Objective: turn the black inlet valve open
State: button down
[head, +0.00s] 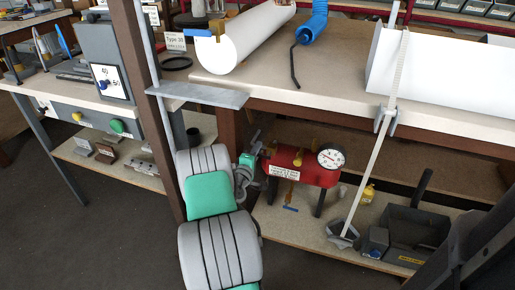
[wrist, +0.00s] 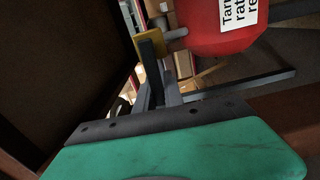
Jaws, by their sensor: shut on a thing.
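The red tank (head: 300,167) with a round gauge (head: 331,157) stands on the lower shelf in the head view. In the wrist view its red end (wrist: 215,25) shows at the top, with a short stub to a brass-coloured fitting (wrist: 141,44). A dark upright bar (wrist: 151,60), which looks like the black inlet valve's handle, stands in front of the fitting. My gripper (head: 264,168) is at the tank's left end. In the wrist view my gripper (wrist: 152,88) is shut on the lower part of this bar. The exact contact and the handle's angle are hard to tell.
The workbench top (head: 290,95) overhangs the tank, with a brown post (head: 150,100) left of my arm. A white roll (head: 245,38) lies above. A slanted pale strip (head: 372,160) and a dark grey bin (head: 415,228) are to the right.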

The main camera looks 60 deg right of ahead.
jog(key=shift+f+n, duration=0.15)
jog(key=shift+n, duration=0.15)
jog(key=c, duration=1.4)
grip_release()
jog(key=shift+c, duration=0.2)
jog(key=s+a+p, duration=0.1)
jog(key=a, duration=0.6)
jog(key=shift+a, duration=0.35)
jog(key=shift+s, duration=0.1)
